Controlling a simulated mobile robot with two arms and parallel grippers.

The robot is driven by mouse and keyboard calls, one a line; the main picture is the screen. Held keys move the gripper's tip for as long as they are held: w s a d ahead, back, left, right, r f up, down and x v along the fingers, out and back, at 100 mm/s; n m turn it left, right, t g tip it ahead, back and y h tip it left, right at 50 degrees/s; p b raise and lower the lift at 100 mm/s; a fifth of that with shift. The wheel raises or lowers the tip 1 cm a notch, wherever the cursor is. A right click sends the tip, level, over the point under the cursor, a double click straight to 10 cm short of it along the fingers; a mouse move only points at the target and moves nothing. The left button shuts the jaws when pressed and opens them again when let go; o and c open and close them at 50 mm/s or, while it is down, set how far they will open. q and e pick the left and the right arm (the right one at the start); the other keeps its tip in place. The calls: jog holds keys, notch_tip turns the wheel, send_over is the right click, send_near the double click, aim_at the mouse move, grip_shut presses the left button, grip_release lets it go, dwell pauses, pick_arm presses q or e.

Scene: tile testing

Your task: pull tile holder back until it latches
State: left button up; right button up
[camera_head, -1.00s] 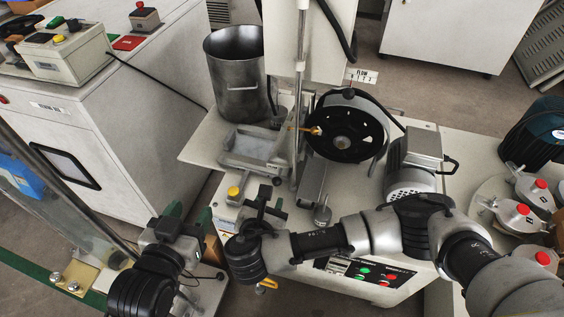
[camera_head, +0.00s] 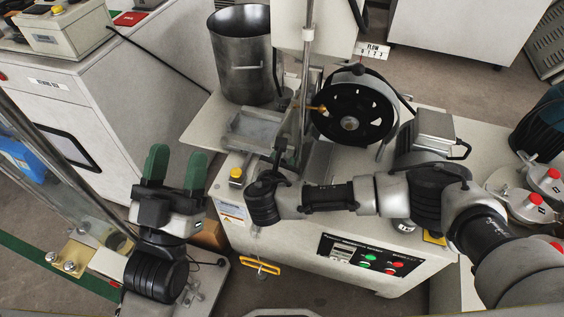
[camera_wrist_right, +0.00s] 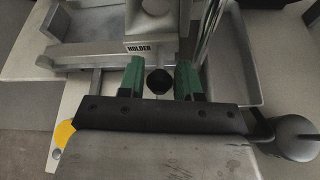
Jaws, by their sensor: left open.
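The tile holder is a grey metal part labelled HOLDER (camera_wrist_right: 151,44) in the right wrist view. A black round knob (camera_wrist_right: 159,80) stands in front of it. My right gripper (camera_wrist_right: 160,72) has its green fingers apart, one on each side of the knob, with a visible gap on both sides. In the head view my right gripper (camera_head: 284,150) is at the machine beside the grey tray (camera_head: 255,132), and my own wrist partly hides the holder there. My left gripper (camera_head: 176,166) is open and empty, fingers up, left of the machine and away from the holder.
A steel pot (camera_head: 242,60) stands behind the tray. A black spoked wheel (camera_head: 352,108) and a vertical rod are close to my right gripper. A yellow button (camera_head: 236,174) sits at the machine's front left corner. A control panel (camera_head: 368,256) is on the front.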

aim_at(272, 150)
pick_arm(q)
jog(key=shift+s+r+t, duration=0.25)
jog(key=shift+r+t, duration=0.05)
jog(key=shift+t, duration=0.1)
pick_arm(e)
jog(key=shift+w+f, duration=0.1)
jog(key=shift+w, duration=0.25)
grip_shut()
jog(key=shift+w+a, duration=0.25)
jog(key=shift+a, duration=0.55)
jog(key=shift+w+a, duration=0.25)
jog(key=shift+a, duration=0.55)
jog(key=shift+w+a, duration=0.2)
jog(key=shift+a, duration=0.4)
pick_arm(q)
jog(key=shift+s+r+t+h, duration=0.45)
jog(key=shift+t+h, duration=0.05)
pick_arm(e)
grip_release()
